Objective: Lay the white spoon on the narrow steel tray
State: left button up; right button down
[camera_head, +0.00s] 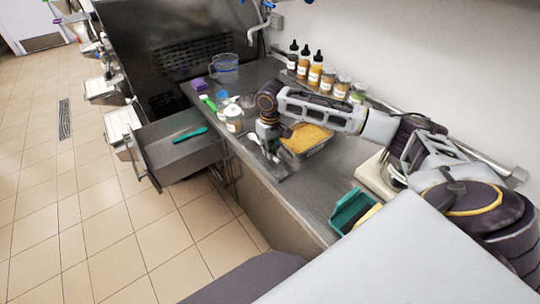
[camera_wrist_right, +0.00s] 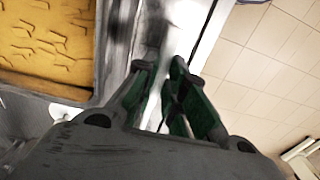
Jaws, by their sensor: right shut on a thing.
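My right gripper (camera_head: 268,143) points down over the counter's front edge, just left of a pan with yellow contents. It is shut on a thin white thing that looks like the white spoon (camera_head: 275,157), mostly hidden by the fingers. In the right wrist view the green-lined fingertips (camera_wrist_right: 162,68) are close together, with a little white (camera_wrist_right: 154,113) showing between them. The narrow steel tray (camera_head: 268,172) seems to be the grey strip under the gripper; whether the spoon touches it I cannot tell. My left gripper is not in view.
The yellow-filled pan (camera_head: 306,139) stands close beside the gripper. An open drawer (camera_head: 180,153) holding a teal item juts out left. A teal container (camera_head: 352,208) sits at the near end.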

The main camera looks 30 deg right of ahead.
jog(key=shift+f, duration=1.5)
jog(key=c, duration=1.5)
grip_release()
jog(key=shift+f, duration=0.1)
notch_tip(320, 180, up, 12)
jog(key=shift+r, duration=0.15)
